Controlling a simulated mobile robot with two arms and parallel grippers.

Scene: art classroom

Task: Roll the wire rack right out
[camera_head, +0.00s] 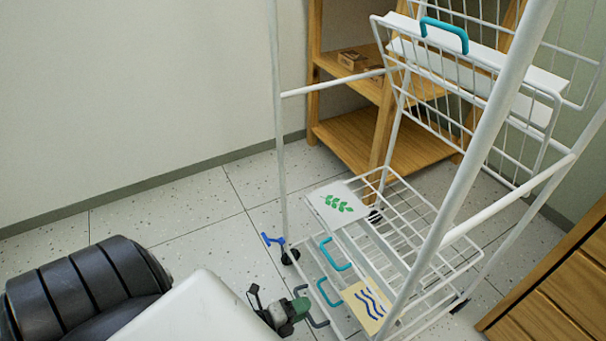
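The white wire rack (467,228) stands upright on the tiled floor at the right, on small dark casters, one with a blue lever (272,239). It has low wire baskets with teal handles (328,293) and a hanging upper basket with a teal handle (444,33). A leaf card (338,204) and a wave card (367,306) are on the low baskets. My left gripper (315,306) is at the bottom centre, by the rack's lower left side. Its grey fingers appear apart, with nothing seen between them; I cannot tell whether they touch the rack. My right gripper is not in view.
A wooden shelf (350,138) with small boxes (353,60) stands behind the rack. A wooden cabinet (561,290) is close at the lower right. A wall (140,90) runs along the back left. The floor (190,215) left of the rack is clear.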

